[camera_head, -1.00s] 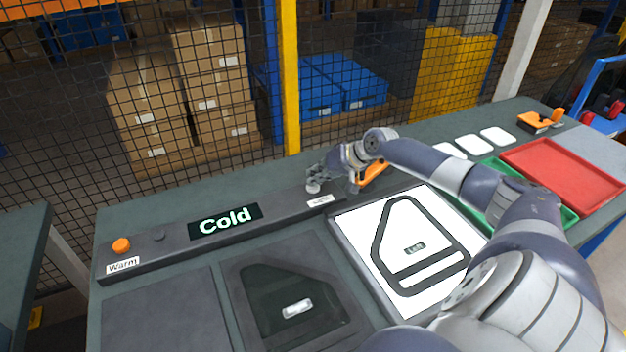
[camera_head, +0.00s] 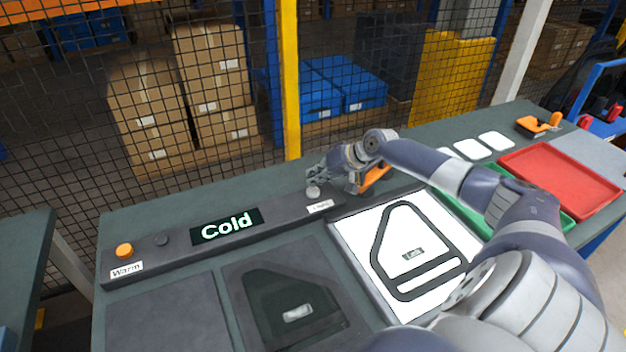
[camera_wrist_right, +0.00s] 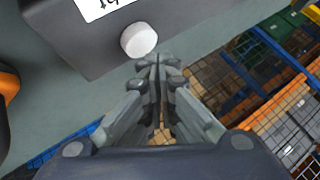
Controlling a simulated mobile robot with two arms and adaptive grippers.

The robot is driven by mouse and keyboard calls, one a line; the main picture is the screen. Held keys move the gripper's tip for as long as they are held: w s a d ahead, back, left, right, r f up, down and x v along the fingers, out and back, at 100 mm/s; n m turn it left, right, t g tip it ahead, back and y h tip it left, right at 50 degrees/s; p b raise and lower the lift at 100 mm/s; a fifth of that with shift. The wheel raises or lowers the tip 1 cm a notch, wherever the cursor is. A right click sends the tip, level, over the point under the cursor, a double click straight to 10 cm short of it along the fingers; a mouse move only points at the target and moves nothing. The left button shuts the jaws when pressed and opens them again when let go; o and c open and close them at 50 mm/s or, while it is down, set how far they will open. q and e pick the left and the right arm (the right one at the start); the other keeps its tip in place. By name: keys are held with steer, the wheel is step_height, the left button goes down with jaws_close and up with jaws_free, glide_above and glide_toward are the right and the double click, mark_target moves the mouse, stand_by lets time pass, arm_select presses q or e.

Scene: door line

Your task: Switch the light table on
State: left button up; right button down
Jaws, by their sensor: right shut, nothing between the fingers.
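The light table (camera_head: 452,241) shows a bright white panel with a dark outline of a door part and a small "Left" label. On the dark control strip (camera_head: 280,221) above it sits a round white button (camera_head: 313,192), with a white label (camera_head: 320,206) in front. The button also shows in the right wrist view (camera_wrist_right: 138,40). My right gripper (camera_head: 316,175) is shut and empty, just behind the button. In the right wrist view its fingertips (camera_wrist_right: 158,68) are close to the button, with a small gap visible. My left gripper is not in view.
A display (camera_head: 226,225) reads "Cold"; an orange button (camera_head: 124,250) has a "Warm" label. An orange-handled tool (camera_head: 375,176) is close beside my right wrist. A red tray (camera_head: 560,180) and white pads (camera_head: 470,149) lie right. A mesh fence stands behind.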

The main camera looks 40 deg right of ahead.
mark_target(315, 189)
steer(key=shift+r+p, duration=2.2)
steer(key=shift+r, duration=0.3)
